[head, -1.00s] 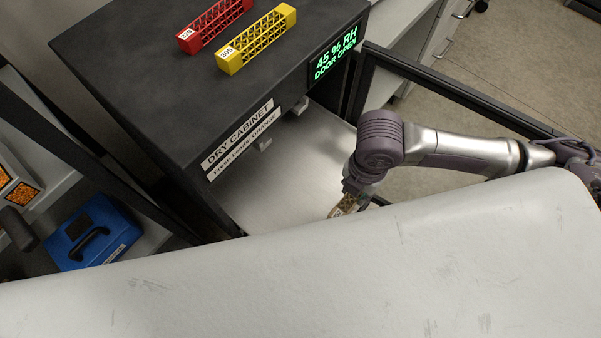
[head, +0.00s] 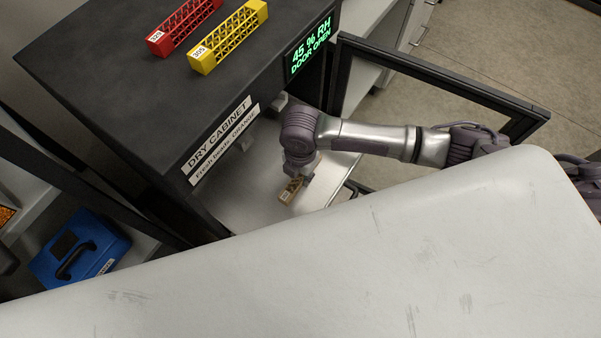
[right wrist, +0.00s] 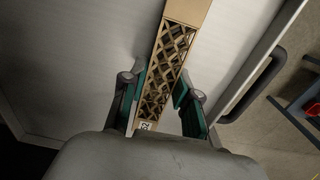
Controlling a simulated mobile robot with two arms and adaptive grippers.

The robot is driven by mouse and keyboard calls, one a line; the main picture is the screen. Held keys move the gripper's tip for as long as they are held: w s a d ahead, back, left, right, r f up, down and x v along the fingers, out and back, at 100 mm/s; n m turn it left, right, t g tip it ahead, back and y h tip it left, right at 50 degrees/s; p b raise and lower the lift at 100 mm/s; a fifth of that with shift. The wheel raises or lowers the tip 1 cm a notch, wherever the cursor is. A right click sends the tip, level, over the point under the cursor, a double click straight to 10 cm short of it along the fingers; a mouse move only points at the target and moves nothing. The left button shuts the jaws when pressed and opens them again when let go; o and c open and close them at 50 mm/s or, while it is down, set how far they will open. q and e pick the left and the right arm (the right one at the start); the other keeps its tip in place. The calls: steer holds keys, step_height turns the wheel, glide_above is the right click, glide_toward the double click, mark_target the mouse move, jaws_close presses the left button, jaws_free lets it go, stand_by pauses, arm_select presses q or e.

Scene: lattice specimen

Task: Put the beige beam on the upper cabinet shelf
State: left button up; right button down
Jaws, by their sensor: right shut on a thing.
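The beige beam (head: 289,191) is a lattice bar with solid ends and a small white label. In the right wrist view the beam (right wrist: 168,62) runs away between the two green-padded fingers. My right gripper (head: 303,174) is shut on the beam at the front of the open dry cabinet (head: 120,85). The beam appears over the light metal shelf (head: 237,208); I cannot tell whether it touches it. The cabinet top hides the shelf's back part. My left gripper is not in view.
A red beam (head: 183,27) and a yellow beam (head: 228,37) lie on the cabinet top. A pale worn surface (head: 300,270) fills the foreground. A blue case (head: 80,250) sits lower left.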

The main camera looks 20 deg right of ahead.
mark_target(301, 176)
steer(key=shift+f, duration=0.25)
steer(key=c, duration=0.9)
jaws_free()
steer(key=shift+o, duration=0.2)
step_height(301, 176, up, 12)
steer(key=p, duration=0.1)
steer(key=shift+r, duration=0.15)
steer(key=shift+s, duration=0.1)
